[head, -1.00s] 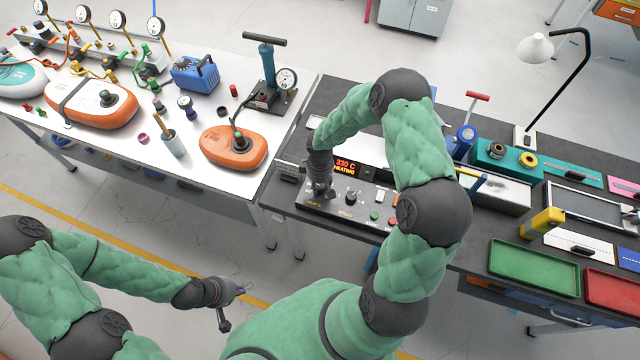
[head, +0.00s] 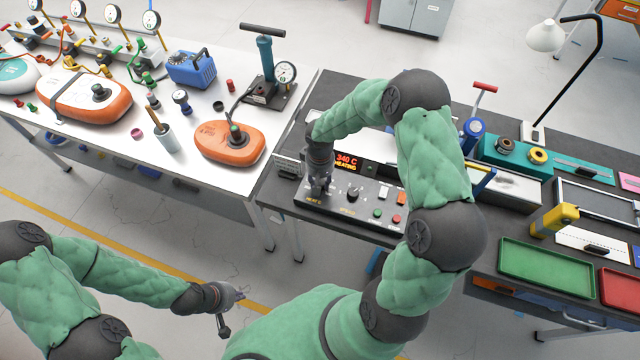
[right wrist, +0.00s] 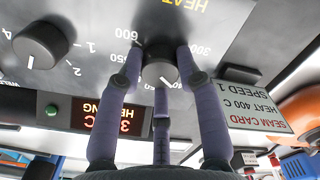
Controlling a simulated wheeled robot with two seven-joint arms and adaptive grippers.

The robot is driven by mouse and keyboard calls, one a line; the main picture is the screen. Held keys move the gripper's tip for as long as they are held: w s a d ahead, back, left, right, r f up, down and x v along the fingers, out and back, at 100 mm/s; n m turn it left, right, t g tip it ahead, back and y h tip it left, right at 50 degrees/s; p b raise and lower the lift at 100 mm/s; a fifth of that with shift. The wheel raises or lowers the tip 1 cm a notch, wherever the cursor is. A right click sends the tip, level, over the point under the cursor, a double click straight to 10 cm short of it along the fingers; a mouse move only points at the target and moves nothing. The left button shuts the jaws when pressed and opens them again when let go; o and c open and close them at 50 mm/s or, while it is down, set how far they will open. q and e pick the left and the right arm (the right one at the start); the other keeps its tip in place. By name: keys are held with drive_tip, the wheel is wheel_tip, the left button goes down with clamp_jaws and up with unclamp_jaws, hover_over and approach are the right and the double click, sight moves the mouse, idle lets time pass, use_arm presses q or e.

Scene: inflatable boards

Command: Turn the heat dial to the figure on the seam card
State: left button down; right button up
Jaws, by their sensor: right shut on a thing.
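The heat dial (right wrist: 160,66) is a dark round knob with a white mark on the control panel (right wrist: 95,25). My right gripper (right wrist: 160,80) is shut on it, its purple-grey fingers around the knob; in the head view this gripper (head: 318,188) hides the dial. The display (head: 347,162) reads 340 C HEATING in the head view. The seam card (right wrist: 255,106), upside down in the right wrist view, reads HEAT 400 C, SPEED 1. My left gripper (head: 231,306) hangs empty with its fingers apart, away from the tables.
The speed dial (right wrist: 40,45) is beside the heat dial, and a green button (head: 379,212) and a red button (head: 396,218) are on the panel. A green tray (head: 545,268) and a red tray (head: 622,288) lie to the right. An orange inflatable (head: 230,141) is on the white table.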

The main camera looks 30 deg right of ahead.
drive_tip(key=shift+m+b, duration=0.9)
drive_tip(key=shift+m, duration=0.3)
drive_tip(key=o, duration=1.2)
drive_tip(key=shift+c, duration=0.2)
drive_tip(key=shift+r, duration=0.1)
wheel_tip(320, 180, up, 12)
